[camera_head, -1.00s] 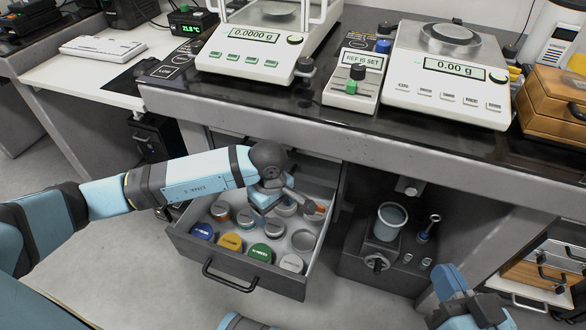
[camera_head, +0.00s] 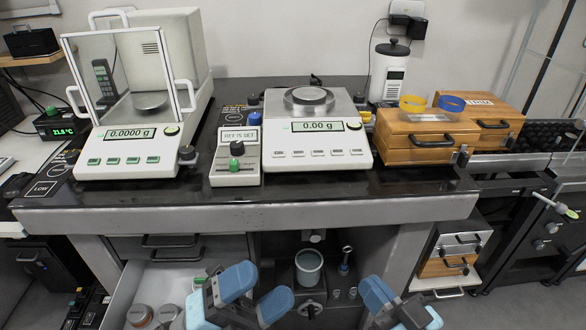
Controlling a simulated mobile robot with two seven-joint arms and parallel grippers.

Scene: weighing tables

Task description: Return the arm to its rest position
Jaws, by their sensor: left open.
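My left gripper (camera_head: 257,287) is in front of the table's lower part, right of the open drawer (camera_head: 168,284). Its blue fingers are spread apart with nothing seen between them. My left arm is mostly cut off by the bottom edge. My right gripper (camera_head: 403,305) is at the bottom edge, further right, in front of the table's right leg. It is partly cut off, so its jaws are unclear. The drawer holds several lidded jars (camera_head: 140,315); its front is out of view.
An analytical balance (camera_head: 131,133) reading 0.0000 g and a top-loading balance (camera_head: 318,140) reading 0.00 g stand on the dark tabletop. A wooden box (camera_head: 420,142) stands at right. A grey cup (camera_head: 308,266) is under the table behind the grippers.

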